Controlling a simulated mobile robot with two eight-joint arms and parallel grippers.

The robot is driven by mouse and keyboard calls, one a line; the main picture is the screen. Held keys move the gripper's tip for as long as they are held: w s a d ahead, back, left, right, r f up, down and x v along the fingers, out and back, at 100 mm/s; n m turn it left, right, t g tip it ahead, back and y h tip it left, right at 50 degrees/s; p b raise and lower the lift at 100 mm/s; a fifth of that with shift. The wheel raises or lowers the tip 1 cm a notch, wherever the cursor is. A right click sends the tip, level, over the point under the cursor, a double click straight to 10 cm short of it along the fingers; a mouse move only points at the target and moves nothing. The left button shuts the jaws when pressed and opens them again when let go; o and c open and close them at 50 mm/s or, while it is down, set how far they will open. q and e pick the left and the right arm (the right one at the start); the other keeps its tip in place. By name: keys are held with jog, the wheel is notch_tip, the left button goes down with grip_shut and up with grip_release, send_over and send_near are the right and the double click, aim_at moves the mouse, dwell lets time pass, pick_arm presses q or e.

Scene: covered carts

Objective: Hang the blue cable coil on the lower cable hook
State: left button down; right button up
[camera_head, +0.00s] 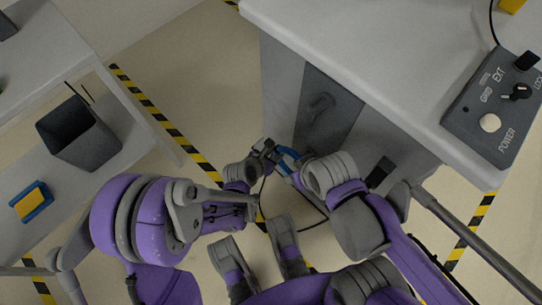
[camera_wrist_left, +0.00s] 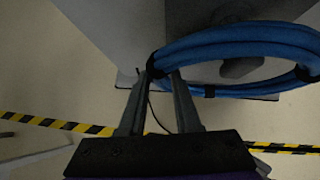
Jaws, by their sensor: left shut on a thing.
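The blue cable coil (camera_wrist_left: 235,38) has black ties and fills the upper right of the left wrist view. My left gripper (camera_wrist_left: 157,76) is shut on the coil at a black tie near its left end. In the head view, a small part of the coil (camera_head: 287,153) shows between my left gripper (camera_head: 264,150) and my right wrist. The right gripper's fingers cannot be made out. A dark rounded piece (camera_wrist_left: 242,68) shows within the loop; whether it is a hook is unclear. In the head view, a dark fitting (camera_head: 320,105) sits on the cart's dark side panel. I cannot identify the lower cable hook.
A white-topped cart (camera_head: 400,60) with a power control box (camera_head: 495,110) stands at the right. A side table at the left holds a dark bin (camera_head: 82,135) and a yellow-blue block (camera_head: 31,201). Yellow-black tape (camera_head: 165,122) marks the floor.

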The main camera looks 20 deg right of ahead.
pick_arm(q)
jog(key=shift+w+d, duration=0.25)
jog(key=shift+d, duration=0.4)
jog(key=shift+w+d, duration=0.25)
jog(key=shift+d, duration=0.35)
jog(key=shift+w+d+f+b, duration=0.1)
jog(key=shift+d+f+b, duration=0.2)
jog(key=shift+f, duration=0.4)
jog(key=shift+w+d+f+b, duration=0.1)
jog(key=shift+d+f+b, duration=0.1)
jog(key=shift+f+b, duration=0.35)
jog(key=shift+f, duration=0.15)
jog(key=c, duration=0.5)
grip_release()
jog(key=p+v, duration=0.3)
jog(key=v, duration=0.7)
jog(key=shift+s+a+r, duration=0.1)
jog(key=shift+a+r, duration=0.15)
jog(key=shift+r, duration=0.05)
